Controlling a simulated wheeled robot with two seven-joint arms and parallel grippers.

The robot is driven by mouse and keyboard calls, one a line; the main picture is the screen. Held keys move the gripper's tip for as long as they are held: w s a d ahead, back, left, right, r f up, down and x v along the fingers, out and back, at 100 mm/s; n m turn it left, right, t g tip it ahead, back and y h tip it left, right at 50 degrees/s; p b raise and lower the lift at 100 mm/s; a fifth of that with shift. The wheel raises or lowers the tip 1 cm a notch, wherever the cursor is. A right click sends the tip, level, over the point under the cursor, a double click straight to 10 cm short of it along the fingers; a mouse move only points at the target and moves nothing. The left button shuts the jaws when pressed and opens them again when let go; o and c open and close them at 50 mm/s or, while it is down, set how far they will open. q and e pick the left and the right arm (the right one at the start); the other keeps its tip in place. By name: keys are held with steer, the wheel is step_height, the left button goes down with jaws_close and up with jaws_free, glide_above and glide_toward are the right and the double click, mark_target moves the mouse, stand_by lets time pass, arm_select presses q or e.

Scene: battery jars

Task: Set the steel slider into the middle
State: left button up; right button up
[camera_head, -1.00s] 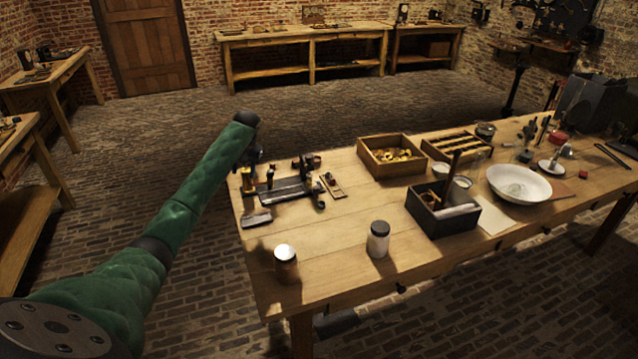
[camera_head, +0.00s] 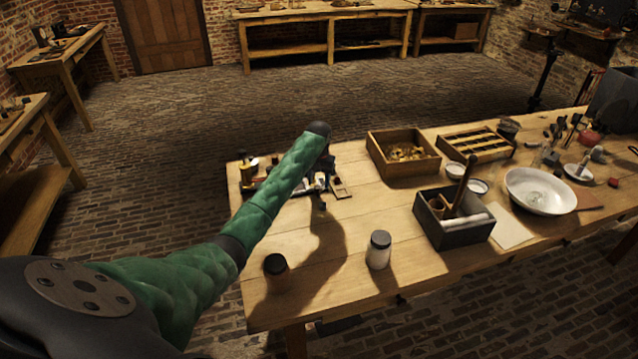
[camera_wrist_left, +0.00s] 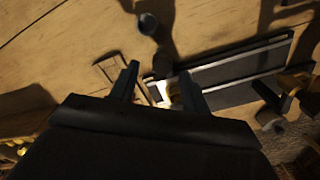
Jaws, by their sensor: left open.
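A dark bed with two bright metal rails (camera_wrist_left: 235,70) lies on the table in the left wrist view. In the head view my green left arm hides most of this apparatus. My left gripper (camera_wrist_left: 160,88) is open above the table at one end of the rails. It also shows, small and dark, in the head view (camera_head: 321,193). A small bright piece (camera_wrist_left: 173,95) shows between the fingers, apart from the rails' far end; I cannot tell whether it is the steel slider. A dark round piece (camera_wrist_left: 162,65) stands just beyond the fingers. My right gripper is out of view.
A dark-lidded jar (camera_head: 276,272) and a white jar with a dark lid (camera_head: 379,250) stand near the front edge. To the right are a wooden tray of brass parts (camera_head: 378,163), a dark box (camera_head: 466,238) and a white bowl (camera_head: 520,190).

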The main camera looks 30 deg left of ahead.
arm_select(q)
steer(key=shift+s+a+f+p, duration=0.1)
steer(key=shift+f+p, duration=0.2)
steer(key=shift+f, duration=1.05)
jaws_close()
steer(key=shift+a, duration=0.1)
